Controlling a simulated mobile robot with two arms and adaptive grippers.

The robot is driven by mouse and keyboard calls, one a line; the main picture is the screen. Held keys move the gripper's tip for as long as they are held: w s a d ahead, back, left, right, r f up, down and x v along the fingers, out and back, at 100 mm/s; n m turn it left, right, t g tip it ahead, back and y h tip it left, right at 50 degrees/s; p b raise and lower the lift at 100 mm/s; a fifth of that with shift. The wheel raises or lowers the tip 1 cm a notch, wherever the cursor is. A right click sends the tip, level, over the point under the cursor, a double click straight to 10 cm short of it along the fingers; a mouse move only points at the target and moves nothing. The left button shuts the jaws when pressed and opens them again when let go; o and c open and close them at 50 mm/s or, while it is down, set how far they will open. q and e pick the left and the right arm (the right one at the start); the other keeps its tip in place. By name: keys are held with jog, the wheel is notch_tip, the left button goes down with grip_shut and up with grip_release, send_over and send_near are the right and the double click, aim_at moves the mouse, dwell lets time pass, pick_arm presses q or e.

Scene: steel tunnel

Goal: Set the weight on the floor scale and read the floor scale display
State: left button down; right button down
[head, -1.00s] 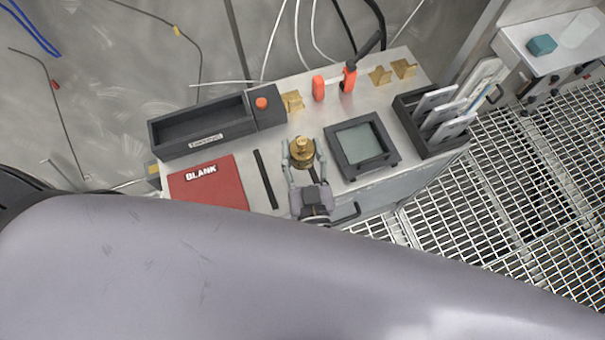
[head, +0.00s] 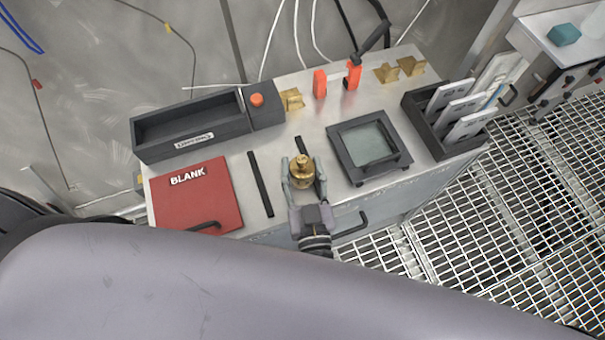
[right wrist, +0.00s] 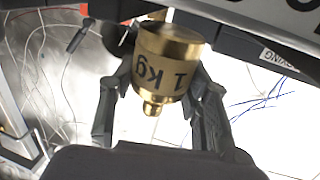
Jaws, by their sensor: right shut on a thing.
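The weight (head: 302,171) is a brass cylinder with a knob. In the right wrist view the weight (right wrist: 168,62) shows the marking "1 kg", upside down. My right gripper (head: 303,182) is shut on the weight, a finger on each side, over the front part of the steel bench. The gripper (right wrist: 160,88) also shows in the right wrist view. A square black frame with a grey-green glassy pane (head: 372,145) lies right of the weight; I cannot tell whether it belongs to the floor scale. I cannot make out a display reading. My left gripper is out of view.
The bench (head: 316,117) holds a long black tray (head: 190,133) at left, a red "BLANK" panel (head: 197,196), and a black rack (head: 425,128) of white plates at right. Orange-ended and brass fittings stand at the back. Grated floor (head: 500,210) lies right of the bench.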

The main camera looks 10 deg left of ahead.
jog(key=shift+f, duration=0.1)
dwell(0.3)
jog(key=c, duration=0.9)
grip_release()
jog(key=shift+f, duration=0.15)
jog(key=shift+o, duration=0.2)
jog(key=shift+r, duration=0.2)
jog(key=v, duration=1.2)
jog(key=shift+b, duration=0.3)
jog(key=shift+f, duration=0.15)
